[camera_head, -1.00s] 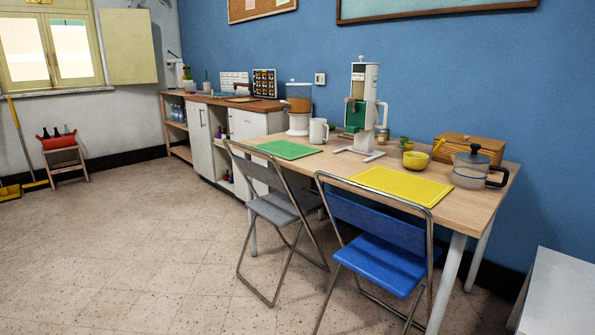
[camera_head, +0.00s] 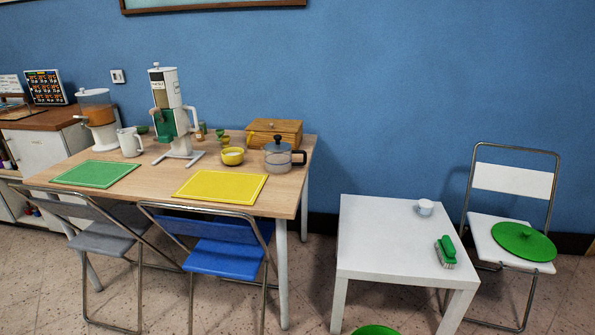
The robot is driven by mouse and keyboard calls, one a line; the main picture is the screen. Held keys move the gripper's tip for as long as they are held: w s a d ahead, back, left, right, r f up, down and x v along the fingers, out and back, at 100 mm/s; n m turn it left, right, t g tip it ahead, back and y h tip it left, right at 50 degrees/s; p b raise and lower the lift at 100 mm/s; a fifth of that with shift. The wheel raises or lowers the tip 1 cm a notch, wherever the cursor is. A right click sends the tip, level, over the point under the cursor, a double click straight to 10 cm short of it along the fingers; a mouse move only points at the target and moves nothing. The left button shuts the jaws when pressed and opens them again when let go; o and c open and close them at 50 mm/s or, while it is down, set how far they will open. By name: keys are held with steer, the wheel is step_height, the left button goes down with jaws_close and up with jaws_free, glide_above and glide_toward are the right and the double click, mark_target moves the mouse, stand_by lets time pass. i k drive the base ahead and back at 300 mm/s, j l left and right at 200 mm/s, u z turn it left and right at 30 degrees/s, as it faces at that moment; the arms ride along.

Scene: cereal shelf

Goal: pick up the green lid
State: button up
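My gripper is not in view.
The white folding chair (camera_head: 513,180) stands right of a low white table (camera_head: 385,235) bearing a green brush (camera_head: 446,252) and a small cup (camera_head: 425,207). The wooden table (camera_head: 290,190), crowded with kitchen things, stands left, with a blue chair (camera_head: 215,258) before it.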

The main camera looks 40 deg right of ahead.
mark_target(522, 240)
steer(key=z, duration=2.15)
steer(key=k+l+u, duration=0.1)
steer(key=k+u, duration=0.35)
steer(key=u, duration=0.3)
steer(key=k+u, duration=0.35)
steer(key=i+l, duration=0.3)
steer(key=i+l+u, duration=0.1)
steer(key=i+l, duration=0.2)
steer(key=l, duration=0.15)
steer(key=i+l, duration=0.25)
steer(key=l, duration=0.15)
steer(key=i+l+u, duration=0.1)
steer(key=i+l, duration=0.45)
steer(key=l, duration=0.3)
steer(key=i+l+u, duration=0.1)
steer(key=i+l, duration=0.2)
steer(key=l, duration=0.15)
steer(key=i+l, duration=0.25)
steer(key=l, duration=0.15)
steer(key=i+l, duration=0.25)
steer(key=l, duration=0.2)
steer(key=u, duration=0.05)
